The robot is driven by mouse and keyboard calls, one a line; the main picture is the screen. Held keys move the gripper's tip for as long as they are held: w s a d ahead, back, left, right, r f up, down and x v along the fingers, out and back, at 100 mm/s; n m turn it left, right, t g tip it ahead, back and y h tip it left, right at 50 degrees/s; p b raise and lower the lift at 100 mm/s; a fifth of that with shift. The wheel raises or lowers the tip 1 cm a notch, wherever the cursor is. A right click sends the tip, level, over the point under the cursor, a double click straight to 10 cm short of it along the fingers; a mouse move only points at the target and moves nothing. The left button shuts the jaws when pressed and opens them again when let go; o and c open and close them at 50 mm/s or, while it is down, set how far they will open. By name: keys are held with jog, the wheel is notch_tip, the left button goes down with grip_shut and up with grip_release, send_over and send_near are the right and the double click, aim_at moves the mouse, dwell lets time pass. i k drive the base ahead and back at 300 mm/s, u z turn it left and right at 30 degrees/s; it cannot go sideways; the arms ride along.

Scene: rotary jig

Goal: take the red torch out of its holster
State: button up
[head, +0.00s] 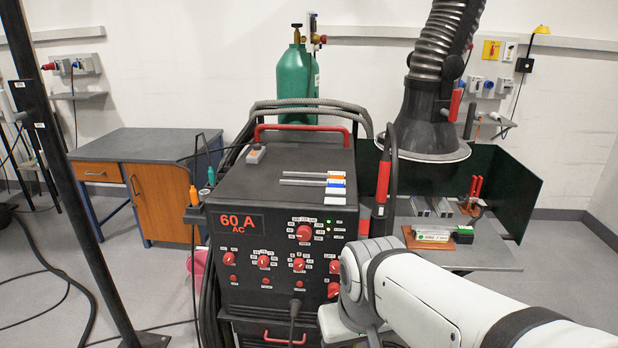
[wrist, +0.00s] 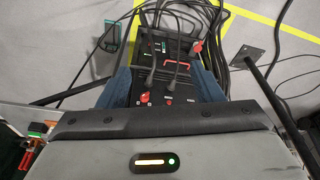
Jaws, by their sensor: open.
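The red torch (head: 383,181) stands upright beside the right side of the black welding machine (head: 252,190) in the head view. A black hose leaves its top and loops back. Its lower end goes down behind the machine's edge and my arm, and the holster around it cannot be made out clearly. My white arm reaches in from the lower right, its wrist in front of the machine's right front edge, below and apart from the torch. I cannot pick out the torch in the wrist view.
A black extraction hood (head: 425,130) hangs to the right above a worktable (head: 490,257) with clamps and blocks. A dark green screen (head: 515,192) backs it. A green gas cylinder (head: 297,82) stands behind the machine. A dark post (head: 75,190) and floor cables lie left.

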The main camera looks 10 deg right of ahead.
aim_at(384, 174)
jog(key=z, duration=3.6)
jog(key=k, duration=1.4)
jog(key=u, duration=1.25)
jog(key=i, duration=0.85)
jog(key=u, duration=0.05)
